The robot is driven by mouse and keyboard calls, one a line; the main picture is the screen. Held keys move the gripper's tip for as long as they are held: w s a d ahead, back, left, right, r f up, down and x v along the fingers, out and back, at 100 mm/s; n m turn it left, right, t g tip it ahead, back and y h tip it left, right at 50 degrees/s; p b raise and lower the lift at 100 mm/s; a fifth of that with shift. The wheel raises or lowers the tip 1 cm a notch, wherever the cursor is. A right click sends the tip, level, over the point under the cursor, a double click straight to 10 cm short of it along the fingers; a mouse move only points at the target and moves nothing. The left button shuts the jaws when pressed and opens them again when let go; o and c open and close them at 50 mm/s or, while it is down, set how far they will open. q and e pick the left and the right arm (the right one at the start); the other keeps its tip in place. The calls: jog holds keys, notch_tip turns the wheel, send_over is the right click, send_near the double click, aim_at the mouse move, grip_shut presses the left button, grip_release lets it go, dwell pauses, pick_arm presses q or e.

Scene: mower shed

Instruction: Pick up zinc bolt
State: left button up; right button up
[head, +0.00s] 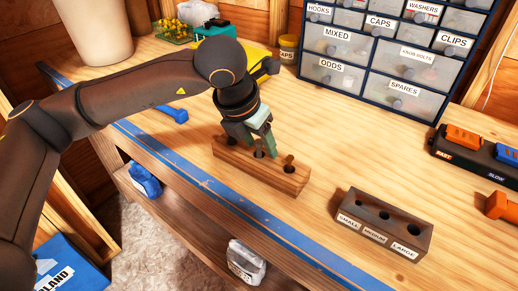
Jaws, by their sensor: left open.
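A long wooden block (262,181) stands on the bench with a row of holes in its top. A small brownish bolt-like piece (289,162) stands upright at its right hole. The middle and left positions are partly covered by my left gripper (262,144), which comes down from above with its greenish fingers over the middle of the block. The left gripper is open; I see nothing held between its fingers. I cannot tell which piece in the block is the zinc bolt. My right gripper is out of view.
A dark block (383,229) labelled SMALL, MEDIUM, LARGE has round holes at the front right. A drawer cabinet (396,50) stands behind. A blue piece (174,114) lies left, and an orange piece (501,206) sits at the right edge. Bench between the blocks is clear.

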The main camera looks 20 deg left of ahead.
pick_arm(q)
grip_shut()
dwell(0.3)
dwell(0.4)
jog(key=shift+r, duration=0.1)
